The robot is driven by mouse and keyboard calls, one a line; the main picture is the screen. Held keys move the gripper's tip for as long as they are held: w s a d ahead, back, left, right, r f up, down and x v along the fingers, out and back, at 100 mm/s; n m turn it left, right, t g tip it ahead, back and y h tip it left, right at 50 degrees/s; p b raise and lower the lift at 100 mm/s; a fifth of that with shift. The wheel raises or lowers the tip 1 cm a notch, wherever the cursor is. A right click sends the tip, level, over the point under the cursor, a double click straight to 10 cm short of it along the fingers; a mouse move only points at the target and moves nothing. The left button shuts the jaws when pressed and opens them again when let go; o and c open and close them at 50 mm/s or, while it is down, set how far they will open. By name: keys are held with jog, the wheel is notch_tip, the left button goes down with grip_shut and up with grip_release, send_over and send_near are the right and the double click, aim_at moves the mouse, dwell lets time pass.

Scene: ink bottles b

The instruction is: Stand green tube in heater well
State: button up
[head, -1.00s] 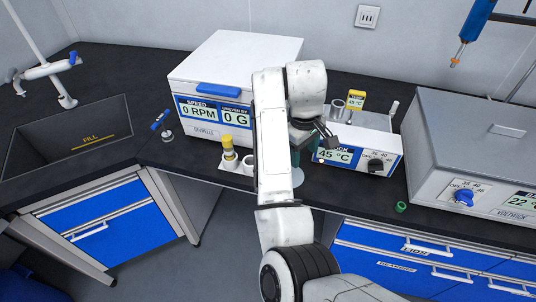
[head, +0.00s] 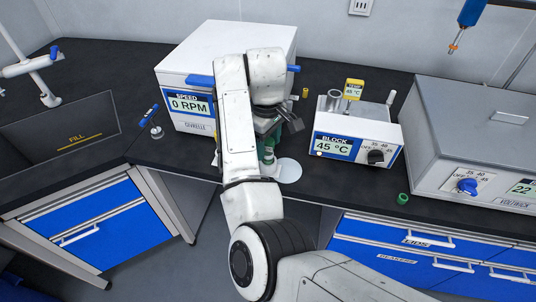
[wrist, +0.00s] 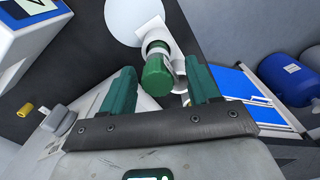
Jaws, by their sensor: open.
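The green tube (wrist: 157,72) shows its green screw cap in the wrist view and stands in a white holder (wrist: 168,35). My gripper (wrist: 160,66) is open, with its two teal fingers on either side of the cap; I see no clear contact. In the head view my arm hides most of the holder, and part of the green tube (head: 268,157) shows beneath the fingers. The block heater (head: 358,132), reading 45 °C, stands to the right of the gripper. A round grey opening (head: 333,101) shows on its top; the well floor is not visible.
A centrifuge (head: 225,65) stands behind my arm. A white disc (head: 288,171) lies beside the holder. A green ring-like cap (head: 402,198) lies near the counter's front edge. A large grey bath (head: 475,130) is at right, a sink (head: 60,130) at left.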

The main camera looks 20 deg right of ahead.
aim_at(268, 152)
jog(key=shift+s+d+f, duration=0.1)
jog(key=shift+d+f, duration=0.05)
jog(key=shift+f, duration=1.7)
jog(key=shift+c, duration=0.4)
grip_shut()
